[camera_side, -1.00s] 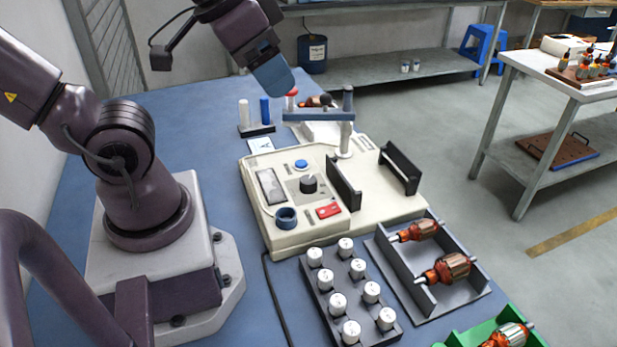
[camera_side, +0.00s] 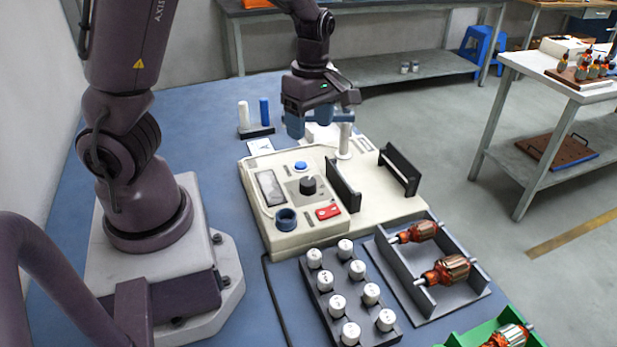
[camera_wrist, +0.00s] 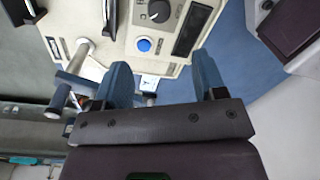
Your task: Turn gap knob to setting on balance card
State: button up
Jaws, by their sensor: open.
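The gap knob (camera_side: 307,185) is a dark round knob on the cream machine's panel (camera_side: 262,232). In the wrist view the dark knob (camera_wrist: 158,11) shows at the top edge, partly cut off. The balance card (camera_side: 260,147) looks like a small white card with a letter, lying at the machine's back left corner; its writing is too small to read fully. It may also be the white patch (camera_wrist: 149,81) between my fingers in the wrist view. My gripper (camera_side: 312,132) points down, open and empty, above the back of the machine, behind the knob and apart from it.
A blue button (camera_side: 300,165) and red switch (camera_side: 328,211) flank the knob. Black upright plates (camera_side: 343,184) stand to its right. A post with a blue bar (camera_side: 343,138) rises behind. A rack of white cylinders (camera_side: 322,292) and a tray of armatures (camera_side: 405,275) stand in front.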

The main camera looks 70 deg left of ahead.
aim_at(308, 181)
jog(key=shift+n, duration=0.9)
jog(key=f, duration=1.3)
jog(key=shift+s+d, duration=0.25)
jog(key=shift+d, duration=0.05)
jog(key=c, duration=0.9)
